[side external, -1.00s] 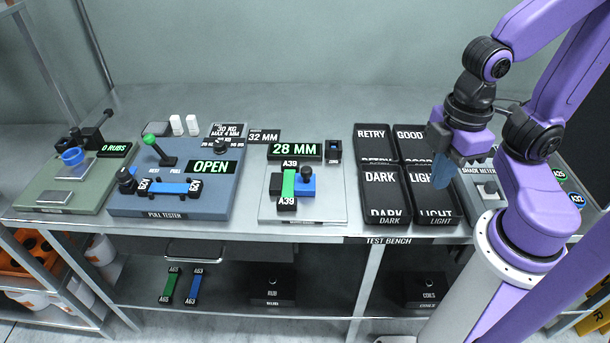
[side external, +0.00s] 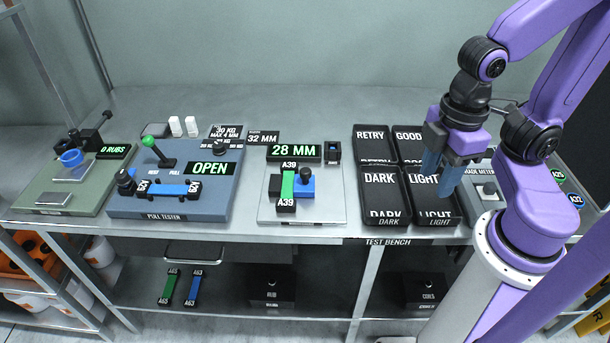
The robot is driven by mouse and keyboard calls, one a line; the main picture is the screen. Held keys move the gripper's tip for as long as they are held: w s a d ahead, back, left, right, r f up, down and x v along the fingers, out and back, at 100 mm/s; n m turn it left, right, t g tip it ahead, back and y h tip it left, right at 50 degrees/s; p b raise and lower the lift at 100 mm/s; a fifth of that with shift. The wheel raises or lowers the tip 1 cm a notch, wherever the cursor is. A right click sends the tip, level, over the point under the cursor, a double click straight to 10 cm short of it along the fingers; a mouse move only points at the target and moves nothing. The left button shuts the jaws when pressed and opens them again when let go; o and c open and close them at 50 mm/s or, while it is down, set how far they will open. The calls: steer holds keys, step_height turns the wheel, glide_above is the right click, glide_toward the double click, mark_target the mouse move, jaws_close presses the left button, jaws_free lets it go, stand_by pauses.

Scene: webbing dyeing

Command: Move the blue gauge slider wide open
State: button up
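The blue gauge slider (side external: 308,188) with a black knob sits on the light grey gauge plate (side external: 325,212) in the middle of the bench. It is close against the right side of a green webbing strip (side external: 287,186) labelled A39. The gauge display (side external: 294,153) behind it reads 28 MM. My gripper (side external: 438,188) is well to the right of the slider, above the LIGHT tray. Its two blue fingers point down and stand apart, with nothing seen between them.
Black trays marked RETRY, GOOD, DARK and LIGHT (side external: 433,207) stand between the gauge and my arm. A pull tester (side external: 178,200) reading OPEN holds a blue strip (side external: 166,189) at left. A 32 MM sign (side external: 263,136) stands behind the gauge.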

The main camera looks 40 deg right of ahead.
steer(key=shift+o, duration=0.2)
steer(key=w+a+r+m, duration=0.1)
steer(key=w+a, duration=0.1)
steer(key=w, duration=0.4)
steer(key=w+a+r+m, duration=0.2)
steer(key=w+a, duration=0.1)
steer(key=w, duration=0.3)
steer(key=shift+w, duration=0.25)
steer(key=r+m, duration=0.2)
steer(key=m, duration=0.1)
glide_above(306, 170)
step_height(306, 170, down, 18)
steer(key=shift+r, duration=0.2)
steer(key=shift+a, duration=0.1)
steer(key=shift+c, duration=0.3)
jaws_close()
